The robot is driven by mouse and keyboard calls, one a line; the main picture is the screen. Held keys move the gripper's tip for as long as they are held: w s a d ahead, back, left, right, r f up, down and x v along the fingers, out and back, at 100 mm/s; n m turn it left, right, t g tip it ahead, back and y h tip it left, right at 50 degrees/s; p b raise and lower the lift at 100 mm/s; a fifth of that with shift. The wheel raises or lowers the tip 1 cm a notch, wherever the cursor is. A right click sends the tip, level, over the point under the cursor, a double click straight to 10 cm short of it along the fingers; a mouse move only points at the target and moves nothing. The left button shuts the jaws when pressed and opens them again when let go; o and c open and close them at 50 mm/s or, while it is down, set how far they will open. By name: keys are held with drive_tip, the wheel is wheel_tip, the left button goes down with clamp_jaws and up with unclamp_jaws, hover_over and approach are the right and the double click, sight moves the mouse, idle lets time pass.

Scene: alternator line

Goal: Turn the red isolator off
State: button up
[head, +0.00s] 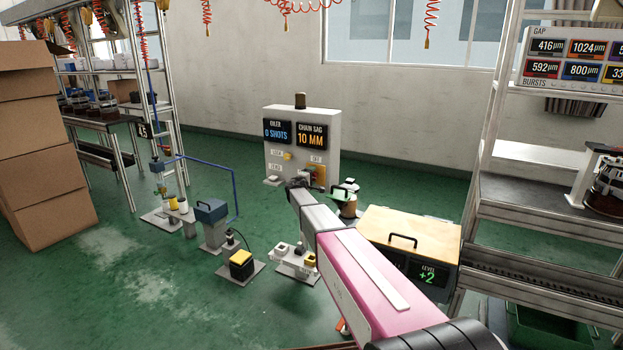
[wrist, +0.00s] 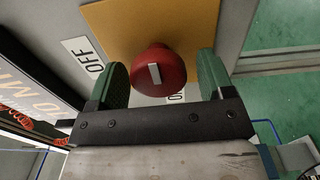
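The red isolator (wrist: 172,63) is a round red knob with a short white bar on its face, on a yellow plate (wrist: 116,18). A second label (wrist: 176,98) below the knob is mostly hidden. My gripper (wrist: 163,80) is open, with a green-padded finger on each side of the knob and a gap visible on both sides. In the head view my gripper (head: 303,181) is at the yellow plate (head: 318,172), and my arm hides the knob.
The plate is on a grey cabinet (head: 330,123) with "OILER 0 SHOTS" and "CHAIN SAG 10 MM" displays. A wooden-topped box (head: 420,225) stands to the right and several small floor fixtures to the left. Cardboard boxes (head: 35,150) stand far left.

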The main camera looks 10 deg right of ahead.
drive_tip(key=shift+s, duration=0.1)
drive_tip(key=v, duration=1)
drive_tip(key=shift+s+a, duration=0.2)
drive_tip(key=shift+s, duration=0.05)
